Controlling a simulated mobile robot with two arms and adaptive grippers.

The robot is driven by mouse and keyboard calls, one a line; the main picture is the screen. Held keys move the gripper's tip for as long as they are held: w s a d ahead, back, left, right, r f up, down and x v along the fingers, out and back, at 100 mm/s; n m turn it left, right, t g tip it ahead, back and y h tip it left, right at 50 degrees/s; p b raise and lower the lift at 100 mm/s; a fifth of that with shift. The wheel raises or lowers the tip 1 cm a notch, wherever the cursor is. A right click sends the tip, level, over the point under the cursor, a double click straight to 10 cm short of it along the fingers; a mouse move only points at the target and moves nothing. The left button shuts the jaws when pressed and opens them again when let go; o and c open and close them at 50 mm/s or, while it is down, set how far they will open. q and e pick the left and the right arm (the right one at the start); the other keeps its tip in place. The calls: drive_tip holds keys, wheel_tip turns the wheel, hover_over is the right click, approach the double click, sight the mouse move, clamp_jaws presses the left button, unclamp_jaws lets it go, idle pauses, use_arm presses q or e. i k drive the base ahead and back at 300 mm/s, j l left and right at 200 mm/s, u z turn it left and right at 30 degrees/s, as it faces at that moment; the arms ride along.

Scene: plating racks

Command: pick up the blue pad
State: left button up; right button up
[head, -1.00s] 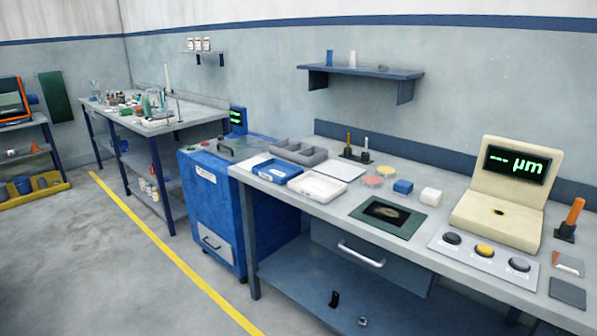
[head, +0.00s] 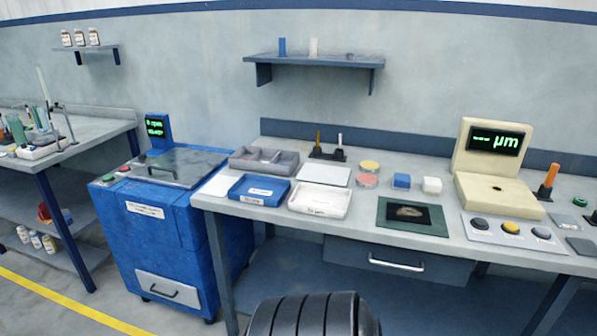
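Nothing covers the blue pad. Neither of my grippers shows in the head view; only a black ribbed part of my own body is at the bottom edge.
A dark green mat (head: 410,228) lies in front of the pad. A blue tray (head: 259,203), a white tray (head: 319,215) and a grey divided bin (head: 264,152) stand left. A beige gauge (head: 492,150) and button panel (head: 512,230) stand right. A shelf (head: 314,61) hangs above.

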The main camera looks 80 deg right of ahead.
sight(401, 181)
drive_tip(key=i+z, duration=0.1)
drive_tip(key=z, duration=1.85)
